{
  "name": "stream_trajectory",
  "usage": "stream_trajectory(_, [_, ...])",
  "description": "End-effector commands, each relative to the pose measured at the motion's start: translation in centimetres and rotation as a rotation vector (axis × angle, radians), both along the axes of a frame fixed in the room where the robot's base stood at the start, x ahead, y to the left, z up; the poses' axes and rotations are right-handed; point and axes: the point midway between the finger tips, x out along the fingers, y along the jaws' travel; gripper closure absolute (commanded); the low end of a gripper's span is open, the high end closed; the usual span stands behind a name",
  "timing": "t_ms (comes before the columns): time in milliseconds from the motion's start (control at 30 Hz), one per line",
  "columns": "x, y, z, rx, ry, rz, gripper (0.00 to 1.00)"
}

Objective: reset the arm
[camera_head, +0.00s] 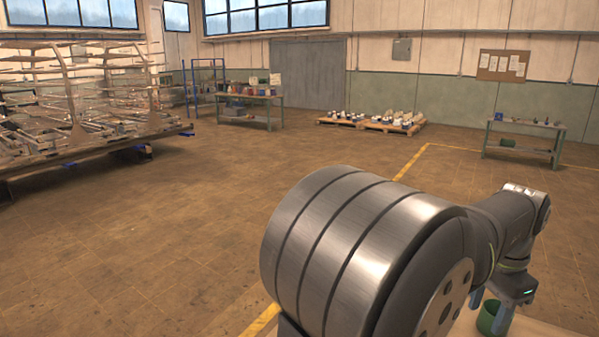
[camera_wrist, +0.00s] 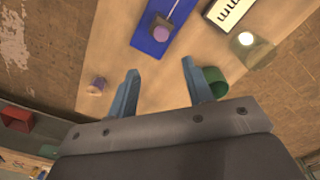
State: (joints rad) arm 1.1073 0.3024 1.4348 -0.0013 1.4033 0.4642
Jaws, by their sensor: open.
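My gripper (camera_wrist: 157,88) is open in the wrist view, its two blue-grey fingers apart with nothing between them. It points at a tan tabletop (camera_wrist: 115,45). In the head view my arm reaches to the right, and the gripper end hangs low at the right edge of the picture, over a pale surface. A green object also shows behind the right finger in the wrist view (camera_wrist: 215,80).
In the wrist view a blue panel (camera_wrist: 150,45) with a purple knob lies beyond the fingers. A small purplish piece (camera_wrist: 97,86) is left of them. A white label plate (camera_wrist: 230,14) is at the top. In the head view, workbenches, pallets and a metal rack stand far off; the floor between is clear.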

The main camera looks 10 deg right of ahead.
Motion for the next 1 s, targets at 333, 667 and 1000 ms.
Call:
stream_trajectory(333, [-0.1, 0.1, 4.1, 0.005, 0.003, 0.000, 0.54])
stream_trajectory(667, [0.0, 0.1, -2.6, 0.005, 0.002, 0.000, 0.54])
stream_trajectory(1000, [0.0, 0.1, -9.4, 0.005, 0.001, 0.000, 0.54])
